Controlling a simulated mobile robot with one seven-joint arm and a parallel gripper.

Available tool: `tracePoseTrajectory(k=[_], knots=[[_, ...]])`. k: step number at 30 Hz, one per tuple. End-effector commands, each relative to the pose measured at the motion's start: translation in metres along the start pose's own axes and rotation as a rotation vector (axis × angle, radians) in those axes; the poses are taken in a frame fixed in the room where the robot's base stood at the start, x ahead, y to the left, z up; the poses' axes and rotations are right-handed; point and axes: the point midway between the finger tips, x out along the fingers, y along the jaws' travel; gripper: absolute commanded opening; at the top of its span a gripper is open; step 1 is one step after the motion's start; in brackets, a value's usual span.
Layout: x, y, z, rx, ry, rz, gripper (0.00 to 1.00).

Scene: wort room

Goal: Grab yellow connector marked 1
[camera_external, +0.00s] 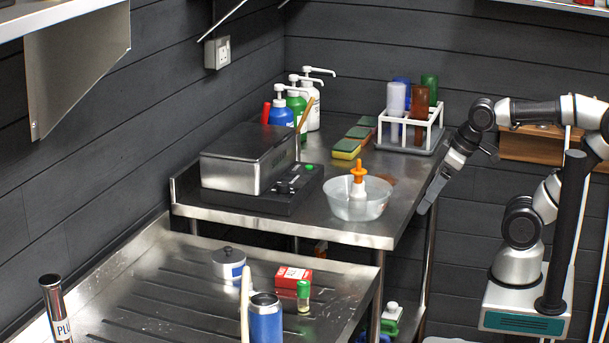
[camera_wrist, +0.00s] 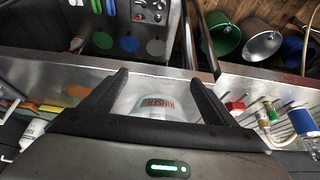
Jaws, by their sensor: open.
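I cannot make out a yellow connector marked 1 in either view. My gripper (camera_external: 427,205) hangs pointing down just off the right edge of the steel bench, right of the clear bowl. In the wrist view its two dark fingers (camera_wrist: 159,77) are spread apart with nothing held between them. A clear bowl (camera_external: 343,208) holds a white bottle with an orange top (camera_external: 358,175). In the wrist view a pale round item lettered RINSER (camera_wrist: 157,103) shows beyond the gap between the fingers.
A lower draining board (camera_external: 180,275) stands in front. Buckets (camera_wrist: 262,42) and coloured discs (camera_wrist: 128,43) show in the wrist view.

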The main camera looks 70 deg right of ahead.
Motion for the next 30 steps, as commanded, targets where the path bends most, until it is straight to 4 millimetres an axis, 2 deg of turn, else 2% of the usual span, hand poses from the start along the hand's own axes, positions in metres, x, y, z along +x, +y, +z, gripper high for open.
tracePoseTrajectory(k=[1,5,13,16,17,20,23,24,26,27,29,30], knots=[[0.001,0.000,0.000,0.000,0.000,0.000,0.73],[0.001,0.000,0.000,0.000,0.000,0.000,0.51],[0.000,0.000,-0.001,-0.001,0.000,-0.001,0.51],[-0.007,-0.006,-0.016,-0.013,-0.005,-0.010,0.51],[-0.010,-0.009,-0.025,-0.019,-0.007,-0.015,0.51],[-0.023,-0.031,-0.069,-0.053,-0.022,-0.042,0.51],[-0.032,-0.068,-0.125,-0.099,-0.042,-0.072,0.51],[-0.033,-0.087,-0.147,-0.117,-0.050,-0.084,0.51],[-0.033,-0.118,-0.177,-0.145,-0.060,-0.099,0.51],[-0.031,-0.141,-0.195,-0.165,-0.066,-0.108,0.51],[-0.028,-0.178,-0.218,-0.194,-0.074,-0.122,0.51],[-0.024,-0.205,-0.231,-0.214,-0.080,-0.130,0.51]])
